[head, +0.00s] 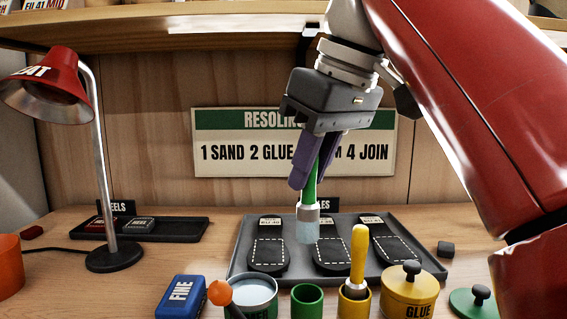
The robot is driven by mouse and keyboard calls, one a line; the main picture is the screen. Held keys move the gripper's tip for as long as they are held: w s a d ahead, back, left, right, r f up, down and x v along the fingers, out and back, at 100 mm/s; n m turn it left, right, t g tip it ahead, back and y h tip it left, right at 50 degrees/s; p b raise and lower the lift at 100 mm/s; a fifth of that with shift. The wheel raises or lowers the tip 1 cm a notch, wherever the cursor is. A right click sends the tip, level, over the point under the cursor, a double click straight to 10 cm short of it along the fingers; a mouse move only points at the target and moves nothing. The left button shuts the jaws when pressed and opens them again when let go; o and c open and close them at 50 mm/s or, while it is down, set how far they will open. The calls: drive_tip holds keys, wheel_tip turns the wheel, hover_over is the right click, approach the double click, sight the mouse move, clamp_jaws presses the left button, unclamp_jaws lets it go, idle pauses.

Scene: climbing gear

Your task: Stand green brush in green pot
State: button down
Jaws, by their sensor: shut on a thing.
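My gripper (318,165) is shut on the green brush (308,213), purple fingers around its green handle. The brush hangs roughly upright, slightly tilted, with its metal collar and pale bristles pointing down. It is in the air above the sole tray in the picture. The green pot (307,301) stands at the front of the bench, below the brush in the picture and apart from it. Its opening shows and looks empty; its lower part is cut off by the frame edge.
A yellow pot (354,306) holding a yellow brush (358,258) stands right of the green pot. An open tin (250,293) with an orange-knobbed stick is left of it. A glue pot (409,292), blue block (182,295), sole tray (236,262) and red lamp (48,88) surround these.

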sight(315, 191)
drive_tip(key=shift+s+f, duration=0.15)
drive_tip(key=shift+f, duration=1.85)
drive_tip(key=shift+f+b, duration=2)
drive_tip(key=shift+f, duration=0.95)
drive_tip(key=c, duration=1.2)
unclamp_jaws()
drive_tip(key=p+v, duration=0.2)
drive_tip(key=v, duration=0.5)
drive_tip(key=shift+r+p, duration=0.1)
drive_tip(key=shift+p, duration=0.3)
drive_tip(key=shift+d+r, duration=0.1)
drive_tip(key=shift+r, duration=0.25)
